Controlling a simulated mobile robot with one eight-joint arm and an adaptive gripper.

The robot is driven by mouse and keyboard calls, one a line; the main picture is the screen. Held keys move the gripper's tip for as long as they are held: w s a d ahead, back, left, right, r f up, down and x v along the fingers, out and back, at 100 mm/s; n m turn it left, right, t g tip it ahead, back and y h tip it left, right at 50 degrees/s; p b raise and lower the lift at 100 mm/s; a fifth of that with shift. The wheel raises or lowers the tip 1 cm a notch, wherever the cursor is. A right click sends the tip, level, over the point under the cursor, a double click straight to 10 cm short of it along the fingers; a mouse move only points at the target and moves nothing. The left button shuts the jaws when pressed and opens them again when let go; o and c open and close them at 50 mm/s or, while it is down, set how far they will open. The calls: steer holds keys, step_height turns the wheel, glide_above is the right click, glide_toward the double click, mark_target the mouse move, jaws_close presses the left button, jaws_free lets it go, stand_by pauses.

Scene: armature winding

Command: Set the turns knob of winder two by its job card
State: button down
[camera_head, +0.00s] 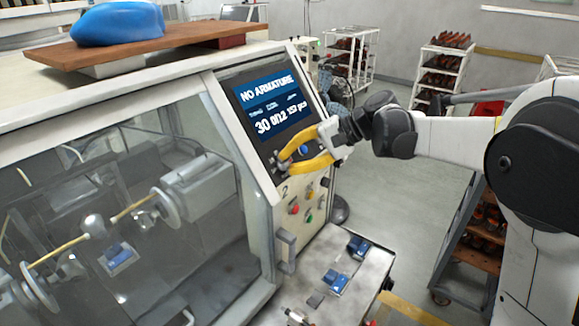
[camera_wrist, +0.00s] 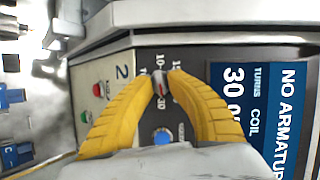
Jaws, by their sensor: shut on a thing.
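Winder two's control panel (camera_head: 262,150) carries a "2" (camera_wrist: 122,71). Its turns knob (camera_wrist: 160,84) is small and dark with a red mark, ringed by printed numbers, of which 30 and 10 are partly readable. My gripper (camera_wrist: 161,78) has its yellow fingers shut on the knob, one fingertip on each side. In the head view my gripper (camera_head: 281,164) reaches the panel from the right, and its fingers hide the knob there. The screen (camera_head: 270,103) reads "NO ARMATURE" and shows turns 30. I cannot identify the job card in either view.
A blue button (camera_wrist: 162,137) sits close to the fingers. Red and green buttons (camera_head: 295,208) lie below them. A clear guard (camera_head: 120,200) covers the winder's left side. A metal shelf (camera_head: 335,285) with blue parts stands below the panel. Open floor (camera_head: 400,200) lies right.

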steer(key=shift+s+f+m+b, duration=0.1)
steer(key=shift+f+m+b, duration=0.2)
steer(key=shift+m, duration=0.4)
steer(key=shift+r+y, duration=0.15)
steer(key=shift+y, duration=0.15)
steer(key=c, duration=1.7)
jaws_free()
steer(key=shift+o, duration=1)
steer(key=shift+a, duration=0.15)
steer(key=v, duration=1.2)
